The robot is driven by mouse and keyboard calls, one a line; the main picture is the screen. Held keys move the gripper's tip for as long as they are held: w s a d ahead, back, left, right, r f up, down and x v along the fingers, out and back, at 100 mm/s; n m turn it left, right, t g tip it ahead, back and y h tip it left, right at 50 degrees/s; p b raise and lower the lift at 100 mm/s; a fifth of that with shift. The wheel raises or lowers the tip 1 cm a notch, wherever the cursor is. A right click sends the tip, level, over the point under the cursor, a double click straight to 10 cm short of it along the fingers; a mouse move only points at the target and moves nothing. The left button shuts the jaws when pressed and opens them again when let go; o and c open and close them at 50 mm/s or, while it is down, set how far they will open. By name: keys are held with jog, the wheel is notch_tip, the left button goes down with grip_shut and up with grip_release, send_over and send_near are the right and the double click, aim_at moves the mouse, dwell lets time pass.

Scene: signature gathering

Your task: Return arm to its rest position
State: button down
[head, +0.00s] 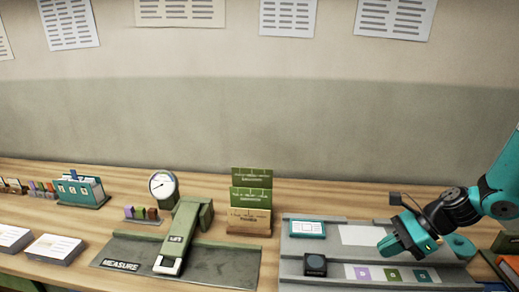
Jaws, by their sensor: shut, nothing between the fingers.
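My gripper (387,247) is at the end of my teal and black arm, at the right of the head view. It is shut and empty. It hangs over the right part of the grey tray (296,258), close to a blank pale card area (362,235). I cannot tell whether it touches the tray. The arm comes in from the right edge and partly hides the tray's right side.
Left of the tray stand a green card holder (250,198), a green stamping device (182,230) on a mat marked MEASURE (228,266), and a round dial (162,185). A dark block (315,264) and coloured tiles (392,275) lie on the tray. The wall behind is clear low down.

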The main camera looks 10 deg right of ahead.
jog(key=s+a+r+n+g+h, duration=0.3)
jog(key=a+r+n, duration=1)
jog(key=a+n, duration=0.25)
jog(key=s+a+r+n+h, duration=0.1)
jog(key=s+a+r+n, duration=0.5)
jog(key=s+n, duration=0.6)
jog(key=a+n, duration=0.1)
jog(key=a, duration=0.1)
jog(key=shift+s+a+r, duration=0.2)
jog(key=shift+s+a, duration=0.1)
jog(key=shift+a, duration=0.1)
